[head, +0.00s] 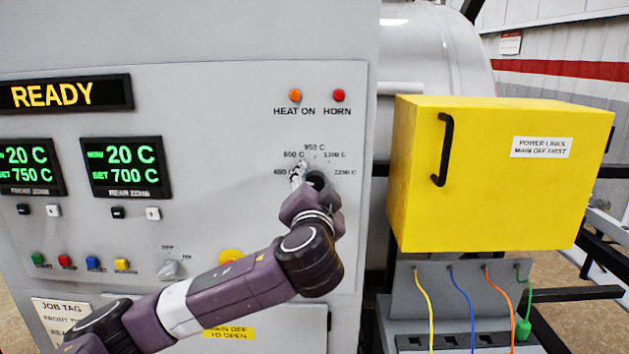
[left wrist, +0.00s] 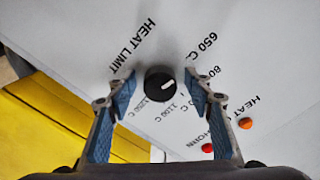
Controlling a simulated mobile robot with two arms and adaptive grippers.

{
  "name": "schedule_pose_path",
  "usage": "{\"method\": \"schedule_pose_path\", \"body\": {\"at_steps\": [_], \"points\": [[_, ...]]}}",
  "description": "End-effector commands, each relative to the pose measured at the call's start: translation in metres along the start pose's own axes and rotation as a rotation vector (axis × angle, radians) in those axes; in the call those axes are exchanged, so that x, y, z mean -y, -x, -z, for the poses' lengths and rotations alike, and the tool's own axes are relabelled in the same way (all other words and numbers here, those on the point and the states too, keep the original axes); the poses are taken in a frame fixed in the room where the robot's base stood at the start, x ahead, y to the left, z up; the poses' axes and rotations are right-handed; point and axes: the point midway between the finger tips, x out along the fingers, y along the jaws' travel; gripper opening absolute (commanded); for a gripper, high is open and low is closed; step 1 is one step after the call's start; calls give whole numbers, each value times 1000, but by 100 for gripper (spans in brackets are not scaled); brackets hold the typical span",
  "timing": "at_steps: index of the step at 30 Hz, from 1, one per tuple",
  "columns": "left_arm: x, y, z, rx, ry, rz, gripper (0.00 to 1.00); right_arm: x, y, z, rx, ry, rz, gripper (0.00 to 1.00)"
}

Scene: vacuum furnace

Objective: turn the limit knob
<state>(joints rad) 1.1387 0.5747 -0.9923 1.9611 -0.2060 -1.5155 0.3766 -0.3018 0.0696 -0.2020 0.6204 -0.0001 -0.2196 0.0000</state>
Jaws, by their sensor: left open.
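The limit knob (left wrist: 159,84) is a round black knob with a white mark, on the grey panel under the words HEAT LIMIT in the left wrist view. Its mark points to the upper right, towards a temperature label partly hidden by a finger. In the head view the knob (head: 317,181) is mostly covered by my left arm, among the printed temperatures. My left gripper (left wrist: 160,97) is open, one finger on each side of the knob, with gaps visible on both sides. In the head view its fingertips (head: 299,174) are at the dial. My right gripper is not in view.
Heat-on (head: 295,95) and horn (head: 339,95) lamps sit above the dial. A yellow box (head: 490,190) with a black handle juts out to the right. A smaller switch (head: 170,269) and several coloured buttons are lower left, near my arm.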

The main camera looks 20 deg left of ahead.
Motion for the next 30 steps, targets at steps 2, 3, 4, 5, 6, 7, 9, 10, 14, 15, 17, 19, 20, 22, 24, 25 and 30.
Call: {"method": "schedule_pose_path", "body": {"at_steps": [2, 3, 4, 5, 6, 7, 9, 10, 14, 15, 17, 19, 20, 22, 24, 25, 30], "points": [[0, 0, 0, 0, 0, 0, 47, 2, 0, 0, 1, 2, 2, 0], [0, 0, 0, 0, 0, 0, 47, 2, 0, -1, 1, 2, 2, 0], [0, 0, 0, 0, 0, 0, 47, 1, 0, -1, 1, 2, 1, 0], [0, 0, 0, 0, 0, 0, 44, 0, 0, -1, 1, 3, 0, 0], [0, 0, 0, 0, 0, 0, 40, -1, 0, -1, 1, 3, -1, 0], [0, 0, 0, 0, 0, 0, 36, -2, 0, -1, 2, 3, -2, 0], [0, 0, 0, 0, 0, 0, 28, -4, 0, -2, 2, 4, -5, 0], [0, 0, 0, 0, 0, 0, 25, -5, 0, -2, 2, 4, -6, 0], [0, 0, 0, 0, 0, 0, 11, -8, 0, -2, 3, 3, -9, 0], [0, 0, 0, 0, 0, 0, 6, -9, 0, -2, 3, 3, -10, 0], [0, 0, 0, 0, 0, 0, 5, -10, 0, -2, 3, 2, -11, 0], [0, 0, 0, 0, -3, 0, 5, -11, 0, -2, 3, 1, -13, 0], [0, 0, 0, 0, -6, 0, 5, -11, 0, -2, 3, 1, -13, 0], [0, 0, 0, 0, -16, 0, 5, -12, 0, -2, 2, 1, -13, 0], [0, 0, 0, 1, -36, 0, 5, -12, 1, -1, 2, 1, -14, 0], [0, 0, 0, 1, -47, 0, 5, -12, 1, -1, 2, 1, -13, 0], [0, 0, 0, 2, -142, 0, 5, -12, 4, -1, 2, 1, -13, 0]]}}
